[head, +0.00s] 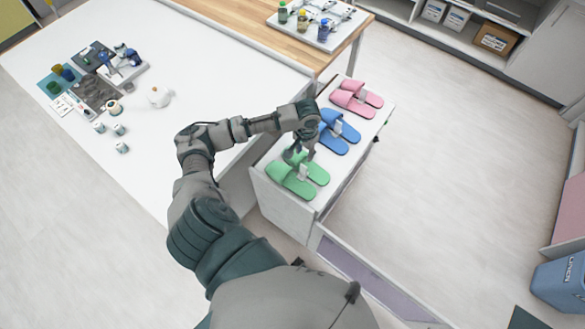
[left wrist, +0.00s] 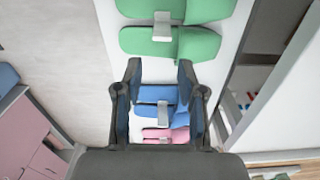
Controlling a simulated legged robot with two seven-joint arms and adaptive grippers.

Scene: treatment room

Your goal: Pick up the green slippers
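The pair of green slippers (head: 288,182) lies flat at the near end of a white cabinet top (head: 263,186), with a small white tag between them. They also show across the top of the left wrist view (left wrist: 200,43), partly cut off by the frame edge. My left gripper (head: 299,154) is just above and beside the far edge of the green slippers. In the left wrist view its two fingers (left wrist: 160,70) are apart with nothing between them. I cannot tell whether a fingertip touches a slipper. My right gripper is in neither view.
Blue slippers (head: 345,131) and pink slippers (head: 350,103) lie farther along the same top. A drawer (head: 365,275) stands open below it. A white table (head: 215,70) with a teapot (head: 158,96) and small items is at left.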

